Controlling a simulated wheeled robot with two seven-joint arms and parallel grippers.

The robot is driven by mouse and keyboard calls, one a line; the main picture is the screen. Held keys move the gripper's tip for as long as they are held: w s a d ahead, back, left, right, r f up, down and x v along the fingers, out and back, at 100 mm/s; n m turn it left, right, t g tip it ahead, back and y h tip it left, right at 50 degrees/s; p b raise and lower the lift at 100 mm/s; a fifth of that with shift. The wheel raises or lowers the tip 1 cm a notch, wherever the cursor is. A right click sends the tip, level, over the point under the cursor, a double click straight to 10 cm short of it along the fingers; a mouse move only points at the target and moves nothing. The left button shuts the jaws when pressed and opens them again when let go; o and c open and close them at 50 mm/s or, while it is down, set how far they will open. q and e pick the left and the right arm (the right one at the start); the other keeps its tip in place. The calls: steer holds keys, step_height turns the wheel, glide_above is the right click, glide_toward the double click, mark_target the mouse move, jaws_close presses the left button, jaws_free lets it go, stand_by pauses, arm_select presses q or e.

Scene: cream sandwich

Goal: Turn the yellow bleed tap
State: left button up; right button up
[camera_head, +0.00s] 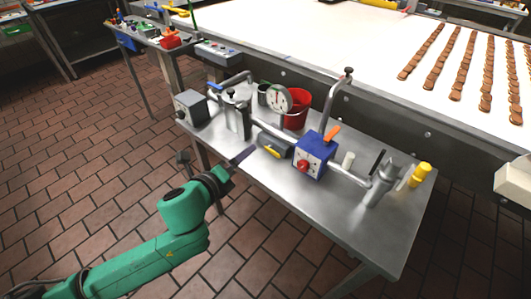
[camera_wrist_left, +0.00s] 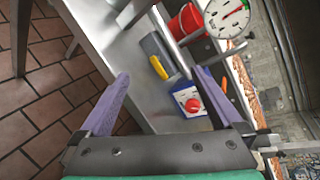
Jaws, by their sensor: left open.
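A small yellow tap handle (camera_head: 272,152) sits on the front of a dark grey body on the steel bench. It also shows in the left wrist view (camera_wrist_left: 158,67), between my fingers as seen from there. My left gripper (camera_head: 243,155) reaches in from the left, at the bench's front edge, left of the tap. In the left wrist view its purple fingers (camera_wrist_left: 163,80) are wide apart with nothing held. The tap appears beyond the fingertips. My right gripper is not in view.
A blue box with a red knob (camera_head: 303,166) and an orange lever (camera_head: 332,133) stand right of the tap. A gauge (camera_head: 278,99) and red bucket (camera_head: 297,108) are behind. A yellow-topped item (camera_head: 421,174) stands at the right. The bench front (camera_head: 290,205) is clear.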

mark_target(272, 151)
arm_select(q)
steer(key=w+d+f+m+h, duration=0.1)
steer(key=w+d+f+m, duration=0.1)
steer(key=w+m, duration=0.1)
steer(key=w+d+f+m+g+h, duration=0.1)
steer(key=w+d+f+m, duration=0.1)
steer(key=m, duration=0.4)
steer(key=w+d+f+m+g+p, duration=0.1)
steer(key=w+d+f+m, duration=0.2)
steer(key=w+m, duration=0.2)
steer(key=shift+f+h, duration=0.15)
steer(key=shift+h, duration=0.25)
steer(key=c, duration=1.2)
steer(key=shift+o, duration=0.2)
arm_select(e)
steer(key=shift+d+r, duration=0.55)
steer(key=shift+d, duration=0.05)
